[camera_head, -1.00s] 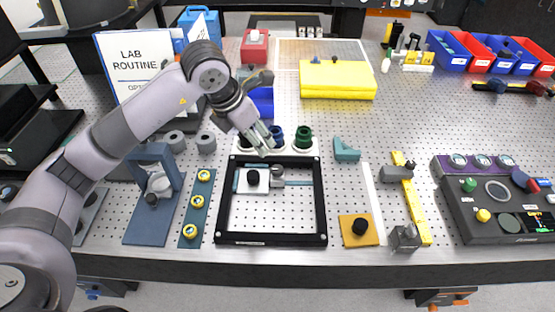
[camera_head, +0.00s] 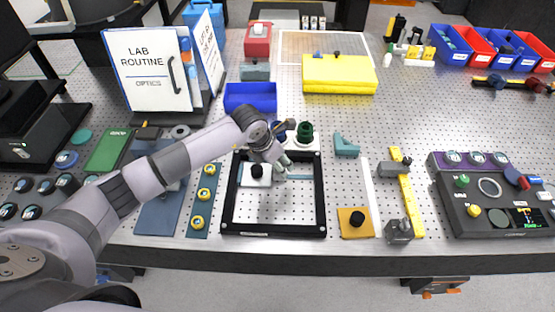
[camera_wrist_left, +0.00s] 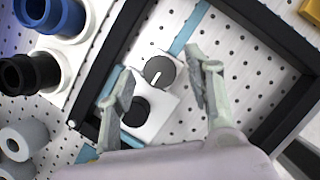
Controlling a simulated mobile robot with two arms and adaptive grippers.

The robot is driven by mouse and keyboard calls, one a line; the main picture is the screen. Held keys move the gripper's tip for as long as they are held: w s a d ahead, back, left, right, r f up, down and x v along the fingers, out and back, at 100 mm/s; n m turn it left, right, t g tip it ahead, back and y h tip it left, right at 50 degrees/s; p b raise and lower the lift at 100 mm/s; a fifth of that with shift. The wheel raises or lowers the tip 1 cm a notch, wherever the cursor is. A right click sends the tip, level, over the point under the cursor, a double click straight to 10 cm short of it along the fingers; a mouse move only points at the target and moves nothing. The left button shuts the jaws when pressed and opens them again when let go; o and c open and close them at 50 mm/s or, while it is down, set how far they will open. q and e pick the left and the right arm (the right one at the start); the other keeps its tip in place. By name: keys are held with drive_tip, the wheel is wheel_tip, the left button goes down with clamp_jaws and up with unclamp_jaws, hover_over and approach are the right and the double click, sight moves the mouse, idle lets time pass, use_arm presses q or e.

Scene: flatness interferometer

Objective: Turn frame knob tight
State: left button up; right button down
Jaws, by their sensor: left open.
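The black square frame (camera_head: 322,205) lies on the perforated table. Inside it a white block (camera_head: 250,180) carries a black knob (camera_head: 257,171). In the left wrist view, a dark grey round knob with a white line (camera_wrist_left: 158,72) sits beside the black knob (camera_wrist_left: 135,112) and the white block (camera_wrist_left: 165,113). My left gripper (camera_head: 284,167) is over the back part of the frame in the head view. In the left wrist view my left gripper (camera_wrist_left: 160,68) is open, with its fingers on either side of the grey knob; contact cannot be told. My right gripper is not in view.
Blue and black ring holders (camera_wrist_left: 62,18) stand close behind the frame. A strip with yellow rings (camera_head: 201,208) lies to its left. An orange plate with a black knob (camera_head: 346,230) and a yellow rail (camera_head: 410,205) are to its right. A blue bin (camera_head: 251,96) stands further back.

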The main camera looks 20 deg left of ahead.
use_arm(q)
drive_tip(key=shift+c, duration=0.3)
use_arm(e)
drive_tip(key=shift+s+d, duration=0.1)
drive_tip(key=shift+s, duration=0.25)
use_arm(q)
clamp_jaws()
drive_tip(key=shift+a+f+m+b, duration=0.15)
drive_tip(key=shift+m+b, duration=0.25)
drive_tip(key=shift+b, duration=0.45)
drive_tip(key=m+g+b, duration=0.1)
drive_tip(key=m+b, duration=0.3)
drive_tip(key=b, duration=0.1)
drive_tip(key=m+g+h+b, duration=0.1)
drive_tip(key=m+b, duration=0.3)
drive_tip(key=b, duration=0.1)
drive_tip(key=w+m+g+h+b, duration=0.1)
drive_tip(key=m+g+b, duration=0.1)
drive_tip(key=m+b, duration=0.2)
drive_tip(key=shift+b, duration=1)
drive_tip(key=shift+w+m+g+b, duration=0.1)
drive_tip(key=shift+m+g+b, duration=0.4)
drive_tip(key=shift+m+b, duration=0.55)
drive_tip(key=shift+r+m+g+b, duration=0.2)
drive_tip(key=shift+m+g+b, duration=0.15)
drive_tip(key=shift+m, duration=0.9)
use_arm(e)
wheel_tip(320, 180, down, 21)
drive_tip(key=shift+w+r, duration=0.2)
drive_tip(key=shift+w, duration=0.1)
